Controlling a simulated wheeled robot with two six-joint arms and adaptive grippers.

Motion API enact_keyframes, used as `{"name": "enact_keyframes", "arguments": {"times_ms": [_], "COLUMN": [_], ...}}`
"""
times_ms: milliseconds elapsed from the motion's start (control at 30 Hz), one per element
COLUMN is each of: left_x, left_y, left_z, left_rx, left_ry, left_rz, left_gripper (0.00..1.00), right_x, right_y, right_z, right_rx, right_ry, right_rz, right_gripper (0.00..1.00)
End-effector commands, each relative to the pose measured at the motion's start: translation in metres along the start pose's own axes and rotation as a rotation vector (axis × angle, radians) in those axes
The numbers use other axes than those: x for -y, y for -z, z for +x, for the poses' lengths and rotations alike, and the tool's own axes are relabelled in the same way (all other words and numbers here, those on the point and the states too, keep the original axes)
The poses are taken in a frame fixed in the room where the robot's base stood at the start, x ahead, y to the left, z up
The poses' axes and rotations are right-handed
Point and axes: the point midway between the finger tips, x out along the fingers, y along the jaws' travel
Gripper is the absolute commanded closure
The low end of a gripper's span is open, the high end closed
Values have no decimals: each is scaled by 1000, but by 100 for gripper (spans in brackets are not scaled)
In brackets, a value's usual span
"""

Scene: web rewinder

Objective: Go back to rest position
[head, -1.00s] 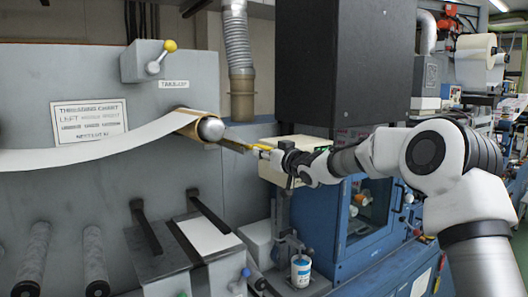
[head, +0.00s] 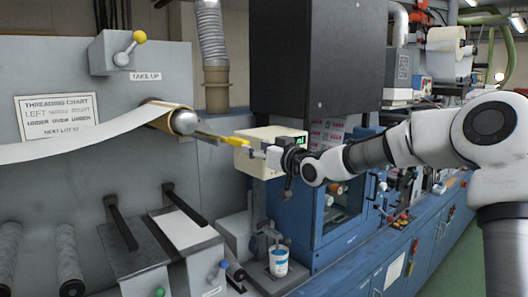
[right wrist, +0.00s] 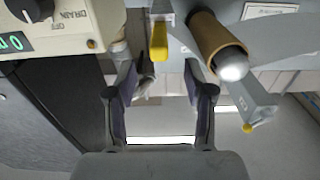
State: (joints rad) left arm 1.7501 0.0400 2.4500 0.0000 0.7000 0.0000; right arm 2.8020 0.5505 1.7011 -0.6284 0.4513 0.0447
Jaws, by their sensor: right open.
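My right gripper (head: 262,153) is at the centre of the head view, in front of a cream box. In the right wrist view its two fingers (right wrist: 158,75) are spread wide with nothing held between them. A yellow-handled piece (head: 222,139) lies between the gripper and the core end; it also shows beyond the fingers in the right wrist view (right wrist: 158,42). The core with a silver ball end (head: 184,122) carries the white web (head: 85,140), which runs off to the left. My left gripper is not in view.
The grey machine panel (head: 140,90) has a take-up lever (head: 128,48). The cream box (head: 262,137) stands close behind the gripper, near the blue cabinet (head: 300,210) and a dark hanging panel (head: 318,55). A white can (head: 279,261) stands below. Green floor shows at the lower right.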

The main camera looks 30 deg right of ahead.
Motion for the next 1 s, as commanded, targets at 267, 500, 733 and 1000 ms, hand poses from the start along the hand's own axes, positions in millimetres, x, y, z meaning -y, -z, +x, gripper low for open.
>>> {"name": "enact_keyframes", "arguments": {"times_ms": [267,500,733,1000], "left_x": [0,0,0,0], "left_y": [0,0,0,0], "left_z": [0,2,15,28], "left_rx": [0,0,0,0], "left_ry": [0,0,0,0], "left_rz": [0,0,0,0], "left_gripper": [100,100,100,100], "right_x": [0,0,32,104], "right_y": [0,-18,-176,-409], "right_z": [-34,-29,-2,-52], "right_rx": [1,27,294,715], "right_ry": [1,1,43,129], "right_rz": [1,1,-51,-51], "right_gripper": [47,47,47,47]}}
